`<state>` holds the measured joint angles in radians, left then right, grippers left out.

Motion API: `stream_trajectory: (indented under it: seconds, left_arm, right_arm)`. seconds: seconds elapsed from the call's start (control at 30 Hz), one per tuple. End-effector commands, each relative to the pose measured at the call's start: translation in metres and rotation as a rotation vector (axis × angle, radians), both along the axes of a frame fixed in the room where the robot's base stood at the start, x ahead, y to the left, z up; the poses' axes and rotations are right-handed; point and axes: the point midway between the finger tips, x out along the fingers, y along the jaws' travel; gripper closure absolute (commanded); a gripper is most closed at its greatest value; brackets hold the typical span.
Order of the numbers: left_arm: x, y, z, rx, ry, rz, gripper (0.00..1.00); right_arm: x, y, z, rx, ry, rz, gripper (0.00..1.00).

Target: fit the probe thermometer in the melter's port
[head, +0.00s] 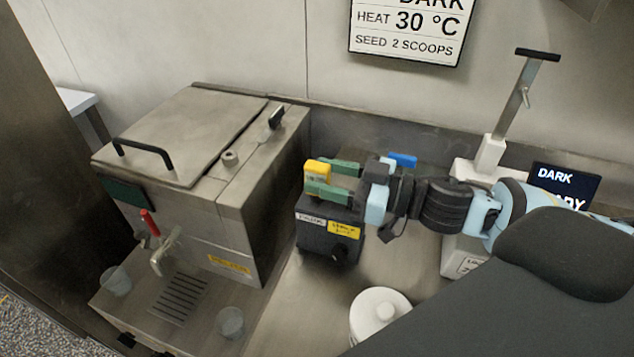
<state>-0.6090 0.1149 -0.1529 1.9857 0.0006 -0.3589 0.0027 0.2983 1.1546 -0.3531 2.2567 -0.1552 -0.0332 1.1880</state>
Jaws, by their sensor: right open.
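The steel melter (250,215) stands at left, with a lid and black handle. A small round raised fitting, which looks like the port (229,157), sits on its top beside the lid. A yellow block, probably the head of the probe thermometer (317,170), shows above a dark holder box (318,232) right of the melter. My right gripper (328,178) reaches in from the right, its green fingers open at the yellow head. Whether they touch it is unclear. The probe's stem is hidden. My left gripper is out of view.
A red-handled tap (149,223), a drip grate (179,297) and two clear cups (230,321) are at the melter's front. A white lidded pot (378,314) stands at the counter's front. A blue item (403,160) and a white stand (490,155) are behind my right arm.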

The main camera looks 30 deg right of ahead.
Motion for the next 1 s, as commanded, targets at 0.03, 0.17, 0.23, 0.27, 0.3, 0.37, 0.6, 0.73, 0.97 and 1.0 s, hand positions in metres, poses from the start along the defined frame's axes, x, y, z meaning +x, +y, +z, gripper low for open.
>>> stream_trajectory:
  seconds: [0.03,0.17,0.23,0.27,0.3,0.37,0.6,0.73,0.97,1.0]
  left_arm:
    - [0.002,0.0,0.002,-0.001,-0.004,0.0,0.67]
    - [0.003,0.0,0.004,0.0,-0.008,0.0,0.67]
    - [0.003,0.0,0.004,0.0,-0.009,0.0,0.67]
    - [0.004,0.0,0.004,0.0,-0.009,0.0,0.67]
    - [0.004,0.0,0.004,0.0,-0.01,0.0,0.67]
    - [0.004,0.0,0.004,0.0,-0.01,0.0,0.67]
    - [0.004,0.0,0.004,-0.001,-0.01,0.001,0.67]
    - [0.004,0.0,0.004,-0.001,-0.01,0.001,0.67]
    - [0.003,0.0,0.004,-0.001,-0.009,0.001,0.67]
    - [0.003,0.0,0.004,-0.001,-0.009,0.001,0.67]
  right_arm:
    - [0.003,0.002,0.003,0.002,-0.005,0.0,0.55]
    - [0.009,0.008,0.003,0.003,-0.004,0.0,0.55]
    - [0.011,0.01,0.003,0.002,-0.004,0.0,0.55]
    - [0.012,0.01,0.002,0.001,-0.003,0.001,0.55]
    - [0.012,0.011,0.002,0.001,-0.004,0.0,0.55]
    - [0.013,0.012,0.002,0.001,-0.002,0.001,0.55]
    - [0.013,0.012,0.001,0.001,-0.001,0.001,0.55]
    - [0.013,0.012,0.001,0.0,-0.001,0.001,0.69]
    - [0.013,0.012,0.001,0.0,-0.001,0.001,0.99]
    - [0.013,0.012,0.001,0.0,-0.001,0.001,1.0]
